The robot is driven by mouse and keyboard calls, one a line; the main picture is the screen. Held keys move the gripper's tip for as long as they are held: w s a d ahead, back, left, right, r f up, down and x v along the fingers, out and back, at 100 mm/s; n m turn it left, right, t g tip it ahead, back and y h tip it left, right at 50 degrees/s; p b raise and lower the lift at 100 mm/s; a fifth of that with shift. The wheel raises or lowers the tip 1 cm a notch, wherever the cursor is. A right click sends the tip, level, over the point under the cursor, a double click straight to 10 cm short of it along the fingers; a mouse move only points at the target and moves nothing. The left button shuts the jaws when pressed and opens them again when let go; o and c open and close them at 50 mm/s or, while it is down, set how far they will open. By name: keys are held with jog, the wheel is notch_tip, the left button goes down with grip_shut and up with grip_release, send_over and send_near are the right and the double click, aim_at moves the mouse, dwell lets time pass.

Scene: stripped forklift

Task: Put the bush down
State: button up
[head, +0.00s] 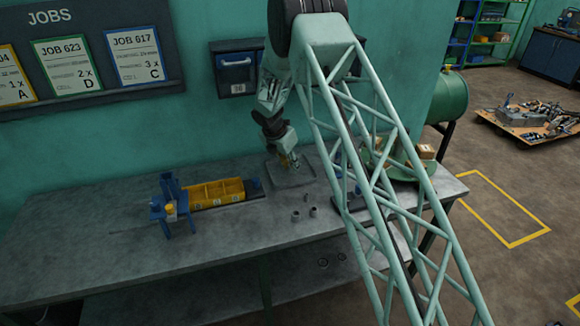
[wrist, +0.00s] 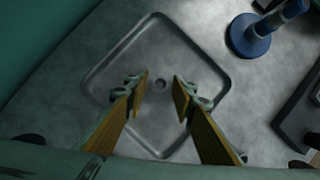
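My gripper (head: 290,162) points down over a shallow grey tray (head: 292,183) on the bench. In the wrist view, my gripper's (wrist: 160,82) two yellow-sided fingers are apart over the same tray (wrist: 98,72), with nothing held between them. Two small grey cylinders, which look like bushes, stand on the bench in front of the tray: one on the left (head: 296,216) and one on the right (head: 314,212).
A yellow divided bin (head: 216,192) and a blue fixture (head: 170,207) stand left of the tray. A blue round-based post (wrist: 250,38) stands beyond the tray's right corner in the wrist view. The bench's (head: 90,235) left part is mostly clear. A wall box (head: 236,72) hangs behind.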

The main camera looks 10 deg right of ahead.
jog(key=shift+o, duration=0.3)
jog(key=shift+r, duration=0.1)
jog(key=v, duration=1.2)
dwell(0.3)
dwell(0.8)
